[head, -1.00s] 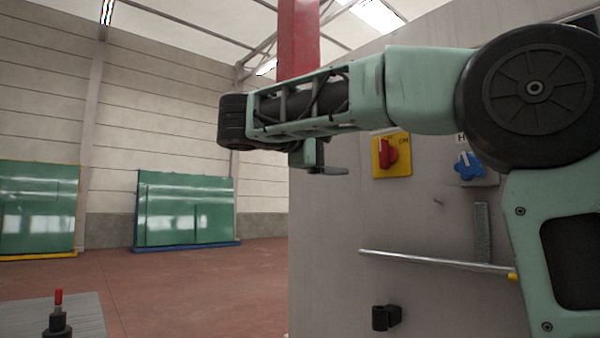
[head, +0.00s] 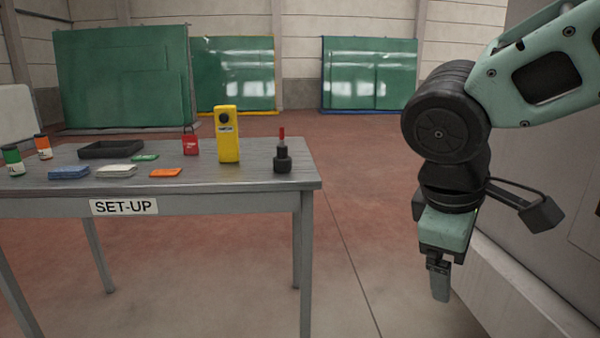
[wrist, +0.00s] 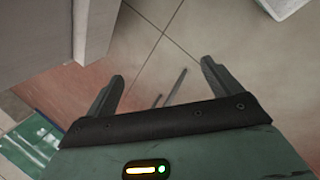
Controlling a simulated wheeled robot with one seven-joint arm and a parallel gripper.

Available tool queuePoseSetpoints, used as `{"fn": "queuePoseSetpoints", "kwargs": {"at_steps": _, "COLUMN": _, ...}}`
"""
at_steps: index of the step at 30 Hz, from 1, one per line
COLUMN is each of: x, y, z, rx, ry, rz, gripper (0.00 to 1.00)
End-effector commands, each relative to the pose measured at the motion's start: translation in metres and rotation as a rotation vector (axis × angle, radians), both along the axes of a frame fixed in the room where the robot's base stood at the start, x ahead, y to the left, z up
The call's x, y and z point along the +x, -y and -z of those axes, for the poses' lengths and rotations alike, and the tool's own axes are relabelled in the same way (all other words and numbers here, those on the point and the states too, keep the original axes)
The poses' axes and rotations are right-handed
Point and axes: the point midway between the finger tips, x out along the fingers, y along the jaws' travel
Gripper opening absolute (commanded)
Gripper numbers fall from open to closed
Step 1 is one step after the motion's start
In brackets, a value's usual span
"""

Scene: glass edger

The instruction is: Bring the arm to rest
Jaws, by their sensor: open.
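My gripper (head: 440,280) hangs downward at the right of the head view, in front of the grey machine side. In the wrist view my gripper (wrist: 160,80) shows two fingers spread apart with nothing between them. Beyond them lies the tiled floor (wrist: 185,50). The fingers touch nothing that I can see. In the head view the two fingers overlap, so the gap does not show there.
A grey SET-UP table (head: 240,190) stands left, holding a yellow device (head: 227,135), a red padlock (head: 190,143), a black tray (head: 110,149) and small items. A grey machine wall (head: 570,215) is close right of my arm. Floor (head: 365,235) between them is clear.

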Motion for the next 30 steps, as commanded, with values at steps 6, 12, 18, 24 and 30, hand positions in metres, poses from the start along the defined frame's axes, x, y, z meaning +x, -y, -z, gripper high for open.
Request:
{"fn": "queuePoseSetpoints", "kwargs": {"at_steps": 6, "x": -0.084, "y": -0.044, "z": 0.069, "rx": 0.251, "ry": -0.147, "rz": 0.070, "gripper": 0.90}}
{"fn": "queuePoseSetpoints", "kwargs": {"at_steps": 12, "x": -0.143, "y": -0.062, "z": 0.107, "rx": 0.409, "ry": -0.217, "rz": 0.201, "gripper": 0.90}}
{"fn": "queuePoseSetpoints", "kwargs": {"at_steps": 18, "x": -0.137, "y": -0.063, "z": 0.052, "rx": 0.407, "ry": -0.211, "rz": 0.195, "gripper": 0.90}}
{"fn": "queuePoseSetpoints", "kwargs": {"at_steps": 24, "x": -0.136, "y": -0.063, "z": 0.000, "rx": 0.406, "ry": -0.211, "rz": 0.195, "gripper": 0.90}}
{"fn": "queuePoseSetpoints", "kwargs": {"at_steps": 30, "x": -0.136, "y": -0.062, "z": -0.058, "rx": 0.405, "ry": -0.210, "rz": 0.196, "gripper": 0.90}}
